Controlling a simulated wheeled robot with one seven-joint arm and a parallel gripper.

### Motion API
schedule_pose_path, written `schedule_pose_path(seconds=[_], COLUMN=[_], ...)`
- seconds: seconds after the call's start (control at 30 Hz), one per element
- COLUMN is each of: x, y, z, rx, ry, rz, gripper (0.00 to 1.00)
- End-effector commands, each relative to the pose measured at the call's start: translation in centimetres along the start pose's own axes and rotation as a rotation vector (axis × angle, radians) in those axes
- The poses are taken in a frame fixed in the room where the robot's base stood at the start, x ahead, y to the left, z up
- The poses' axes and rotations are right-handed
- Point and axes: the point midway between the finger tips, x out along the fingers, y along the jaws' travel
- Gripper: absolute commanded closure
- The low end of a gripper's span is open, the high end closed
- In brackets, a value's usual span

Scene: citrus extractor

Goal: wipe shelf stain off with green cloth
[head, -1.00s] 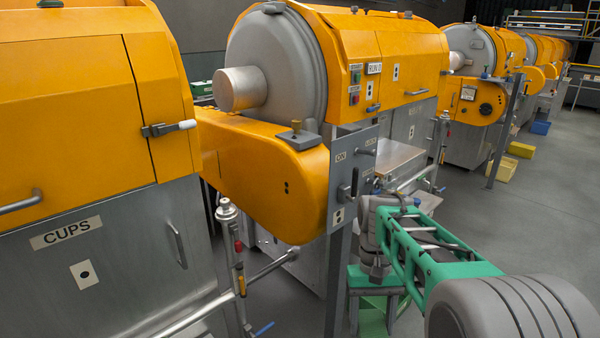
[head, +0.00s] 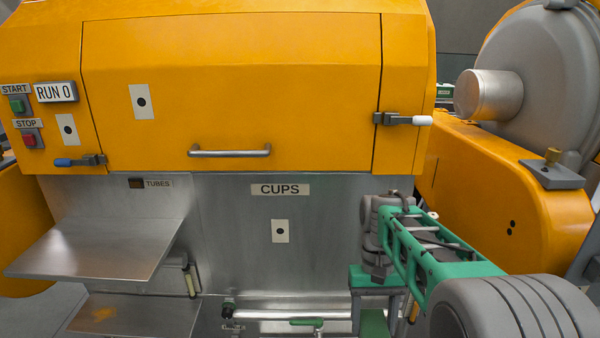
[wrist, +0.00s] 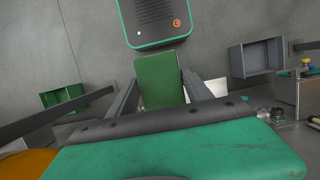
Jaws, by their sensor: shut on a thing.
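My gripper (wrist: 161,88) is shut on the green cloth (wrist: 160,78), which shows between its two grey fingers in the wrist view. In the head view the cloth (head: 373,323) is low at the right of centre, partly cut off by the bottom edge.
A larger upper shelf (head: 100,248) juts out above the lower one. The machine's steel front (head: 230,235) carries a CUPS label (head: 280,190). A horizontal pipe (head: 290,314) runs low between the shelf and my arm. Orange covers (head: 230,90) are above.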

Motion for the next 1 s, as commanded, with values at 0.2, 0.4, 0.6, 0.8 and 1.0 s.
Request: schedule_pose_path(seconds=[0.2,0.4,0.6,0.8,1.0], x=[11.2,19.7,24.8,24.6,23.5], y=[-0.5,-0.5,-0.4,-0.4,-0.4], z=[-3.4,-6.0,-7.6,-7.5,-7.6], rx=[-0.012,-0.012,-0.009,-0.008,-0.008], ry=[-0.001,-0.001,0.001,0.0,0.002], rz=[0.004,0.003,0.003,0.002,0.002], gripper=[0.8,0.8,0.8,0.8,0.8])
